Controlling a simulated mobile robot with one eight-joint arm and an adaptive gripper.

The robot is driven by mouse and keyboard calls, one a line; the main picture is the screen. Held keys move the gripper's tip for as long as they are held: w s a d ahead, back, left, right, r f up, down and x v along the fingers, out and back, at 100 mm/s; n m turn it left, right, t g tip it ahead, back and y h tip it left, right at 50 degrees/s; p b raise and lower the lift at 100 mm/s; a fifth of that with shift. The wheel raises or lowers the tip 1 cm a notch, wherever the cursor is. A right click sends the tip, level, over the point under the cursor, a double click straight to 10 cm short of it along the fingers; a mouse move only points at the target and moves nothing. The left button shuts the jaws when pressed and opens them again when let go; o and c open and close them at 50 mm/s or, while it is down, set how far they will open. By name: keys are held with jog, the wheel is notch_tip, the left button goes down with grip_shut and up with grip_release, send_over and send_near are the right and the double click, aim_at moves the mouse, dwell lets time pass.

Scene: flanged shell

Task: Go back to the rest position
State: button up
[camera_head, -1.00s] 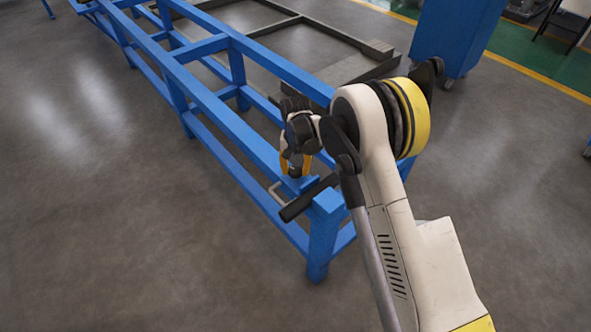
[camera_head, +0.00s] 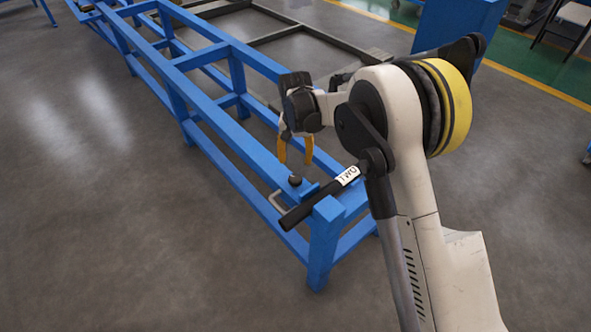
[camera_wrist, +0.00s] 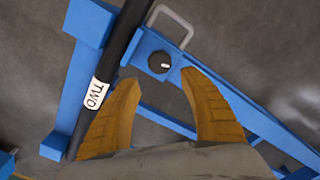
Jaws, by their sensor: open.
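My gripper (camera_head: 296,160) hangs above the near end of the blue frame, its yellow fingers spread apart with nothing between them. In the wrist view, my gripper (camera_wrist: 165,100) shows both fingers open, one on each side of the gap. A small black knob (camera_head: 295,180) with a white mark sits on the blue frame, a little below the fingertips and apart from them. The knob (camera_wrist: 159,63) also shows in the wrist view, just beyond the fingertips.
The blue frame (camera_head: 213,124) runs to the upper left. A black bar (camera_head: 318,201) labelled TWO lies at its near end, beside a grey bent handle (camera_head: 277,199). A blue cabinet (camera_head: 455,25) stands at the back right. The floor (camera_head: 120,250) on the left is clear.

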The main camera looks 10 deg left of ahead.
jog(key=shift+r, duration=1.2)
jog(key=s+d+r+t, duration=0.2)
jog(key=s+d+r, duration=0.3)
jog(key=d+r, duration=0.35)
jog(key=s+d+r+t, duration=0.1)
jog(key=s+d+r, duration=0.3)
jog(key=d+r, duration=0.5)
jog(key=s+d+t, duration=0.2)
jog(key=s+d, duration=0.4)
jog(key=s, duration=0.3)
jog(key=s+d+r+t, duration=0.1)
jog(key=s+d+t, duration=0.1)
jog(key=s+d, duration=0.4)
jog(key=s, duration=0.4)
jog(key=shift+m, duration=0.3)
